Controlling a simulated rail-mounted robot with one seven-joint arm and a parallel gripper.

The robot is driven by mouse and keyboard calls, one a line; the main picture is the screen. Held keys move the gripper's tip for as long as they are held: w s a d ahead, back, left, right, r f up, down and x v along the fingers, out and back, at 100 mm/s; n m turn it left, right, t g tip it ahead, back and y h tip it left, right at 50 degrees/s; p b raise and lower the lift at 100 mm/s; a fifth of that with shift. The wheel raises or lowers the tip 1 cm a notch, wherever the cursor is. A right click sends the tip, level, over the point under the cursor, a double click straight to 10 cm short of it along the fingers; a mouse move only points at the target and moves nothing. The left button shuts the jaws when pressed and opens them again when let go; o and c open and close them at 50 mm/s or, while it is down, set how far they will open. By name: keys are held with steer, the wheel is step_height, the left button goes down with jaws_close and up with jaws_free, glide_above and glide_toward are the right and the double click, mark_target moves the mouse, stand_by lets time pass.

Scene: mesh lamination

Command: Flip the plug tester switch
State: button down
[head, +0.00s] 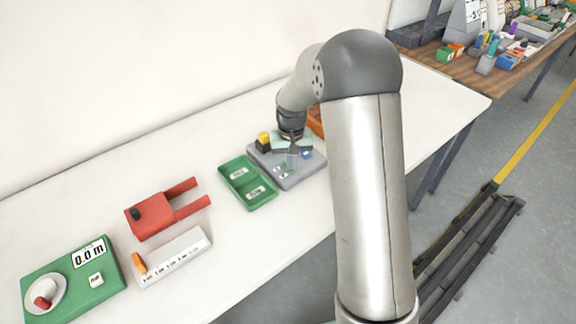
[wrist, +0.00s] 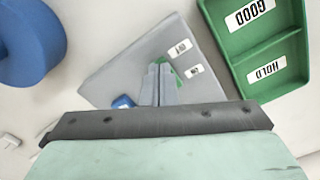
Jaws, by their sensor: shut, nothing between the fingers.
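The plug tester, a grey box, stands on the white bench right of the green tray in the head view (head: 291,181); it also shows in the wrist view (wrist: 120,73). It has two small white labels (wrist: 180,48) and a small blue part (wrist: 123,101). A green part (wrist: 178,68) on its top is partly hidden behind my fingers; I cannot make out the switch clearly. My gripper (head: 292,166) points down over the tester and is shut and empty, its fingertips (wrist: 160,66) close beside the green part. Whether they touch it cannot be told.
The two-compartment green tray (head: 238,178) is labelled GOOD and HOLD. A yellow and black part (head: 264,141) is at the tester's back left. Farther left are a red fixture (head: 155,214), a white strip (head: 175,259) and a green meter (head: 75,285). A blue round object (wrist: 28,40) shows in the wrist view.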

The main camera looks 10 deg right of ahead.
steer(key=shift+r, duration=0.1)
steer(key=shift+r+p, duration=2)
steer(key=shift+r, duration=1.4)
steer(key=s+r, duration=0.8)
steer(key=s, duration=0.4)
steer(key=s+r+n+t, duration=0.1)
steer(key=s, duration=1.7)
steer(key=shift+r, duration=0.2)
